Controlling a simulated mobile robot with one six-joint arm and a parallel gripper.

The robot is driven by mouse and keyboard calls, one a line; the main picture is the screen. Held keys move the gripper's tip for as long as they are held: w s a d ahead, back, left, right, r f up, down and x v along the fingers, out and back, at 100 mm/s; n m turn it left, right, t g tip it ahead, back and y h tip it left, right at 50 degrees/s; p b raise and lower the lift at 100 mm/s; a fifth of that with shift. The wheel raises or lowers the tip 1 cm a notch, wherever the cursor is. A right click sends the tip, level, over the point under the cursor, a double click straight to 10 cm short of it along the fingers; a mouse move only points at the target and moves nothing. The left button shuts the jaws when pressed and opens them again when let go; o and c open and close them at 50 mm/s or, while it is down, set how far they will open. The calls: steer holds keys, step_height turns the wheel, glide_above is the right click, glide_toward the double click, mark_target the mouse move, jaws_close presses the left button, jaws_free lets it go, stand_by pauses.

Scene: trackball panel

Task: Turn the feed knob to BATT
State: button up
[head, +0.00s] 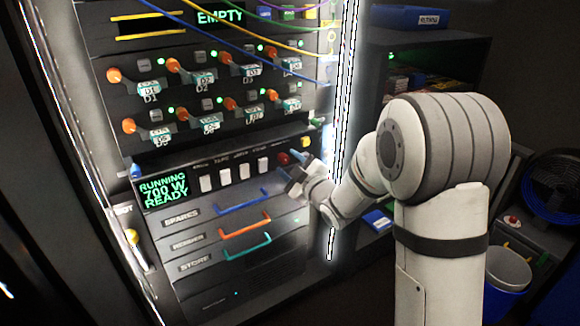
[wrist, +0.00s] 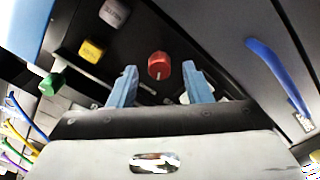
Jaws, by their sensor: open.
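A round red knob (head: 283,159) sits on the dark panel, right of a row of white switches. In the wrist view the red knob (wrist: 159,66) appears between and just beyond the tips of my blue fingers, with a small white mark on it. I cannot read a FEED or BATT label. My gripper (head: 291,174) is in front of the panel's right side. It is open and empty in the wrist view (wrist: 160,82), a finger on each side of the knob; I see no contact.
White switches (head: 224,177) and a green RUNNING 700 W READY display (head: 165,188) are to the left. Drawers with blue (head: 243,203), orange and teal handles lie below. In the wrist view, yellow (wrist: 92,50), grey (wrist: 115,12) and green (wrist: 52,83) controls are near the knob.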

steer(key=shift+w+a, duration=0.25)
steer(key=shift+w, duration=0.2)
steer(key=shift+c, duration=0.3)
jaws_close()
steer(key=m, duration=0.5)
steer(key=shift+r+m, duration=0.1)
steer(key=shift+m, duration=0.2)
steer(key=m+p, duration=0.1)
steer(key=m, duration=0.5)
steer(key=shift+w+m, duration=0.1)
steer(key=shift+m, duration=0.2)
